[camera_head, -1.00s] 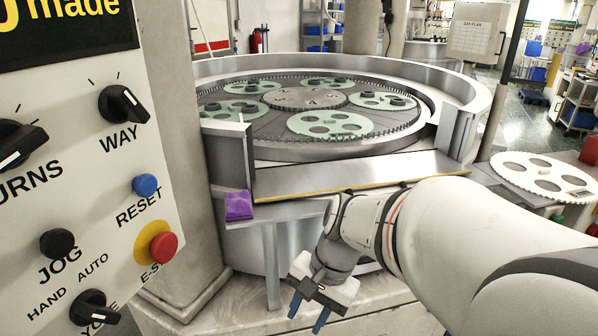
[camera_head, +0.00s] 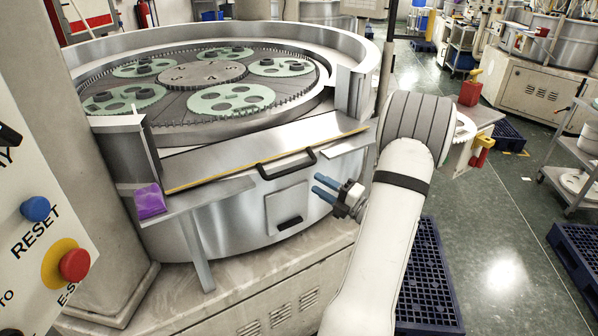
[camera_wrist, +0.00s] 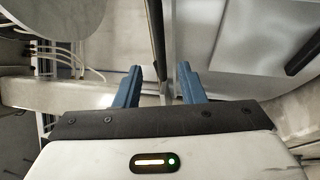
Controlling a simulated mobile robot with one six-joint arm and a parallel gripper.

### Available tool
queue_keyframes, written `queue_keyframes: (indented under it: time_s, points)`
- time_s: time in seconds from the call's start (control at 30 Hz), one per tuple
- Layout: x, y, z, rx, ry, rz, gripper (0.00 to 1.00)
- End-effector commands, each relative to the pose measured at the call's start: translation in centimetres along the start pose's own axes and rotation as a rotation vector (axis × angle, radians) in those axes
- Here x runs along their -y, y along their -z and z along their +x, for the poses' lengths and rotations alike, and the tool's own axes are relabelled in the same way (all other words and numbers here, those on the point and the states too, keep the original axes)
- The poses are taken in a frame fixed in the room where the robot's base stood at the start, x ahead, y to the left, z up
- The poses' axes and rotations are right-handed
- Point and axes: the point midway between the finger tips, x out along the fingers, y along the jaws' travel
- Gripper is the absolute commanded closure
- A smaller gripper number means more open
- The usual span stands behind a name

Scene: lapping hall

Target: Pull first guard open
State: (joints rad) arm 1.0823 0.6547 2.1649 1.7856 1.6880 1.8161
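The first guard (camera_head: 262,150) seems to be the flat grey panel with a yellow edge strip at the front of the round lapping machine. A black bar handle (camera_head: 287,164) is on its front edge. My gripper (camera_head: 322,186) is right of and slightly below the handle, apart from it, with blue fingers pointing left. In the wrist view the gripper (camera_wrist: 158,84) is open, with an empty gap between its fingertips. A dark upright edge shows beyond the gap, and a black bar (camera_wrist: 304,52) shows at the right; I cannot tell if it is the guard's handle.
A small hatch (camera_head: 287,208) is on the machine's front wall below the handle. A purple cloth (camera_head: 150,201) lies on the ledge at left. The control panel with a red stop button (camera_head: 74,264) stands at far left. A dark blue pallet (camera_head: 428,285) lies at right.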

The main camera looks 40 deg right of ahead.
Motion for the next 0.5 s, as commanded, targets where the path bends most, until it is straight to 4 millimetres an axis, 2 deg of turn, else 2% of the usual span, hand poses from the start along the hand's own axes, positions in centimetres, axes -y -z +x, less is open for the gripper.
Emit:
queue_keyframes:
  time_s: [0.3, 0.5]
  points:
    - [-0.1, 0.2, 4.9, -0.006, 0.000, 0.000, 0.64]
    - [-0.1, 0.1, 7.1, -0.005, 0.001, -0.001, 0.64]
